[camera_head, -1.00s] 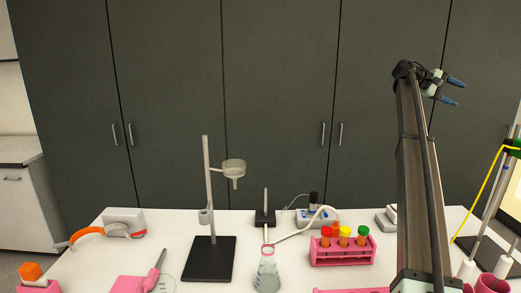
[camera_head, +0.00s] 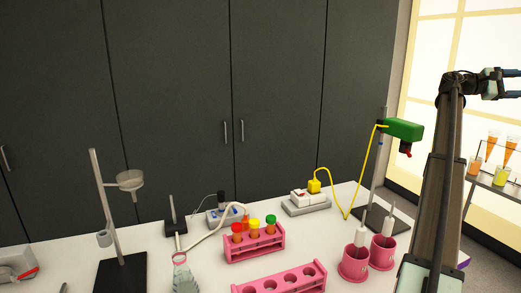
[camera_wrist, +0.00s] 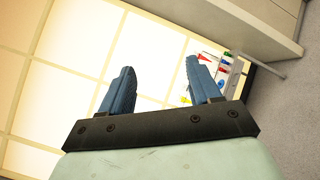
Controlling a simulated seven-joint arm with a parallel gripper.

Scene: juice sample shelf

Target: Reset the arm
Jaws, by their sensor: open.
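My gripper (camera_head: 512,84) is at the upper right of the head view, raised high above the right side of the bench and pointing right. Its blue fingers reach the picture's right edge. In the wrist view, my gripper (camera_wrist: 158,88) shows two blue fingers spread well apart with nothing between them. It is open and empty. Behind the fingers are a bright paned window and, to the right, small coloured items too small to make out.
The white bench (camera_head: 190,262) holds a pink rack (camera_head: 270,243) with capped tubes, an empty pink rack (camera_head: 285,281), pink cups (camera_head: 383,252), a ring stand (camera_head: 107,205) and a green device (camera_head: 403,128) on a stand. A shelf (camera_head: 499,188) with orange tubes stands at right.

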